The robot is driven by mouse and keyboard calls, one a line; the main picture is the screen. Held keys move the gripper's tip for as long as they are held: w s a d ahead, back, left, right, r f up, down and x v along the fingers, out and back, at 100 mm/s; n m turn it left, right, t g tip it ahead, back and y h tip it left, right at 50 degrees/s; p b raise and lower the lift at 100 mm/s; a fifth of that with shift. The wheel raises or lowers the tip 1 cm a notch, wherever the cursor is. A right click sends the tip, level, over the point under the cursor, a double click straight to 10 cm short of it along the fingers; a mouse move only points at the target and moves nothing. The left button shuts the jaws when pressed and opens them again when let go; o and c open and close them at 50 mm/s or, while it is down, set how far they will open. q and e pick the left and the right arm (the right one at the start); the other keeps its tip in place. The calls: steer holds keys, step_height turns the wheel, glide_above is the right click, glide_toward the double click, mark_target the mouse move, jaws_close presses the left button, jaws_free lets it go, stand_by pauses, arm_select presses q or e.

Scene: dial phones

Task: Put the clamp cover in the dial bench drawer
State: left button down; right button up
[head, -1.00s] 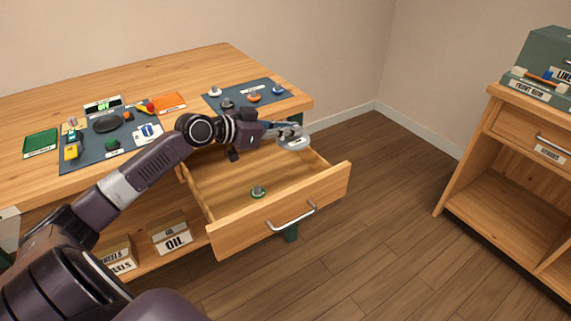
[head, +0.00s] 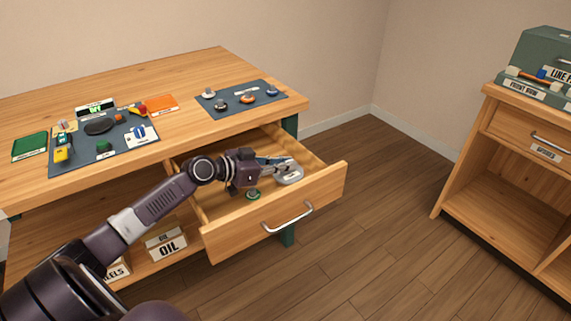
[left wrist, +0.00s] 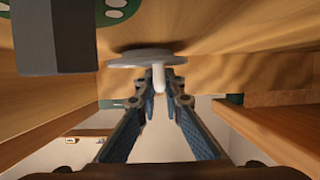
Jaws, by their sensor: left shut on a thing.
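The clamp cover, a light grey disc (head: 290,174), is inside the open drawer (head: 325,184) of the dial bench, toward the drawer's right side. My left gripper (head: 283,169) is shut on it, reaching in over the drawer's left side. In the left wrist view the grey cover (left wrist: 140,57) has a pale stem (left wrist: 158,78) between the fingertips (left wrist: 162,76) and lies close against the drawer floor; I cannot tell whether it touches. My right gripper is not in view.
A small green-rimmed round part (head: 253,195) lies in the drawer near the front. A dark mat (head: 212,109) with several small parts lies on the bench top (head: 180,75). An OIL box (head: 166,243) stands on the shelf below. A cabinet (head: 480,185) stands at right.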

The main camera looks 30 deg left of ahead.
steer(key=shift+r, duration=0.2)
arm_select(q)
steer(key=shift+f, duration=0.1)
steer(key=c, duration=2)
jaws_free()
steer(key=shift+c, duration=0.2)
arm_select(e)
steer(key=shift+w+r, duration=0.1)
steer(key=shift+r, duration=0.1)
arm_select(q)
steer(key=shift+s+a, duration=0.15)
steer(key=shift+s, duration=0.1)
steer(key=v, duration=0.5)
steer(key=shift+s+r, duration=0.2)
steer(key=shift+r, duration=0.05)
steer(key=shift+s+a+r, duration=0.3)
steer(key=shift+s, duration=0.3)
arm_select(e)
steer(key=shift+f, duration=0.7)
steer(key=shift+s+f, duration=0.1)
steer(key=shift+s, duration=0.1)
